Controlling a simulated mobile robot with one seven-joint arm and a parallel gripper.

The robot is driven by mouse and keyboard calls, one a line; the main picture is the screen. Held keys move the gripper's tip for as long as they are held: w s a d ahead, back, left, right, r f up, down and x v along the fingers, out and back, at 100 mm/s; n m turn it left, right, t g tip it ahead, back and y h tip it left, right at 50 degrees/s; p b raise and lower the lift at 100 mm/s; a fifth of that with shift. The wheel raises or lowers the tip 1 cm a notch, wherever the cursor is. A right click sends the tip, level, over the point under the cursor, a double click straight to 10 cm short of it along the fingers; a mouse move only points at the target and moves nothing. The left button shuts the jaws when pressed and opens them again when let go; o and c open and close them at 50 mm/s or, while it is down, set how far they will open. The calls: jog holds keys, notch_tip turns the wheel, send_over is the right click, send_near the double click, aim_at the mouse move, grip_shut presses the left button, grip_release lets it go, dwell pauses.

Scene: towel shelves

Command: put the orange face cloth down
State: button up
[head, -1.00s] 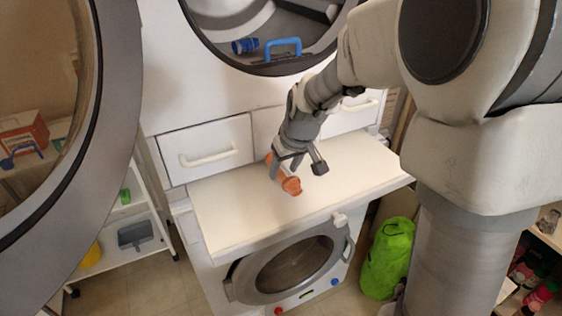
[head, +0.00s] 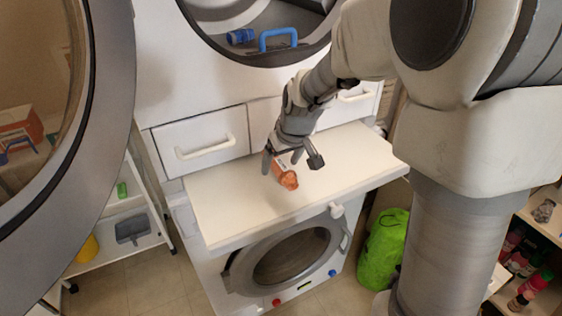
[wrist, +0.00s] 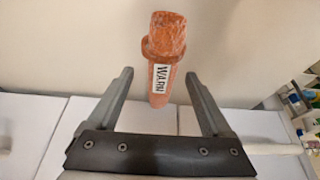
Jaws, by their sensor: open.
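The orange face cloth (head: 287,178) is a rolled bundle on the white pull-out board (head: 225,210) between the two machines. In the wrist view the cloth (wrist: 164,55) carries a white label reading WARM. My gripper (head: 290,160) is over the board, at the drawer-side end of the cloth. In the wrist view my gripper (wrist: 159,75) is open, with one finger on each side of the cloth and gaps showing between. The cloth appears to rest on the board; its underside is hidden.
The open machine above holds a blue handled item (head: 279,40). Drawers with white handles (head: 205,147) are behind the board. A lower machine (head: 290,262), green bag (head: 383,248) and white cart (head: 130,225) surround it. Board space is clear on both sides of the cloth.

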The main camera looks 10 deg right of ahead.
jog(key=v, duration=1.1)
jog(key=s+d+r+m, duration=0.1)
jog(key=s, duration=0.9)
jog(key=s+d+r+m+t+h, duration=0.1)
jog(key=s+d+m, duration=0.1)
jog(key=s, duration=0.8)
jog(key=shift+r+m+p, duration=0.3)
jog(key=shift+r+p, duration=0.05)
jog(key=shift+p, duration=0.05)
jog(key=shift+s, duration=0.1)
